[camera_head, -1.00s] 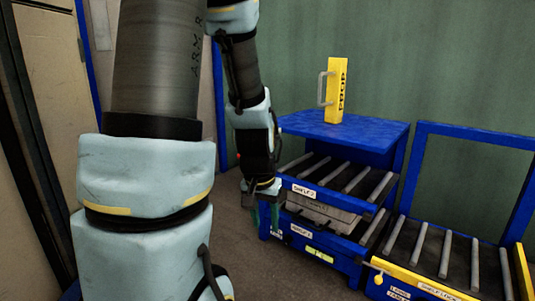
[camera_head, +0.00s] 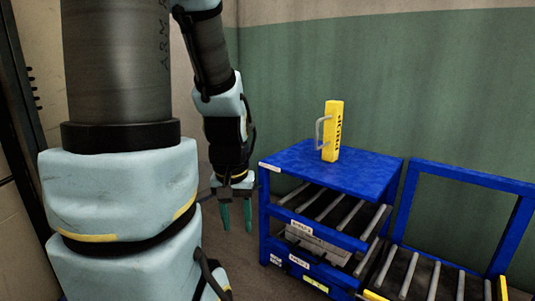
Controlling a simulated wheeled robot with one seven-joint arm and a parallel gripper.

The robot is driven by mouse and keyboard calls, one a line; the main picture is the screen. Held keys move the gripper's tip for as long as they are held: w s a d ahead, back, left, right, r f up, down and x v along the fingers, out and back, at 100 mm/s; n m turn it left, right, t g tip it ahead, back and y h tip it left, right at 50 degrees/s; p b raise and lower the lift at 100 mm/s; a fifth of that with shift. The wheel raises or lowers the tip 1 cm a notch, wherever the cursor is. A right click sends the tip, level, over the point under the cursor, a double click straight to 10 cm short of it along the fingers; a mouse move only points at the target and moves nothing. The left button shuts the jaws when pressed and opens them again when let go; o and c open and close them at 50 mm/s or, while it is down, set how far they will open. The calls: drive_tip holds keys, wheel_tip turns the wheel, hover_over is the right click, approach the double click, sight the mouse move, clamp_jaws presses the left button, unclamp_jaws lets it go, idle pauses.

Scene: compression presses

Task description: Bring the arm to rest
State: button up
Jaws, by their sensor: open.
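My arm fills the left of the head view, with its forearm hanging down near the middle. My gripper (camera_head: 237,215) points downward at its end, with two green fingers apart and nothing between them. It hangs in open space just left of the blue shelf rack (camera_head: 370,174), apart from it as far as I can tell.
A yellow block with a grey handle (camera_head: 332,135) stands upright on the rack's top. Roller shelves (camera_head: 325,206) sit below, with a grey item (camera_head: 318,243) on a lower one. A blue-framed roller conveyor (camera_head: 425,272) stands at the right. A green wall (camera_head: 440,80) is behind.

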wheel_tip(320, 180, up, 22)
drive_tip(key=p, duration=1.9)
drive_tip(key=shift+f, duration=0.2)
drive_tip(key=shift+f, duration=0.1)
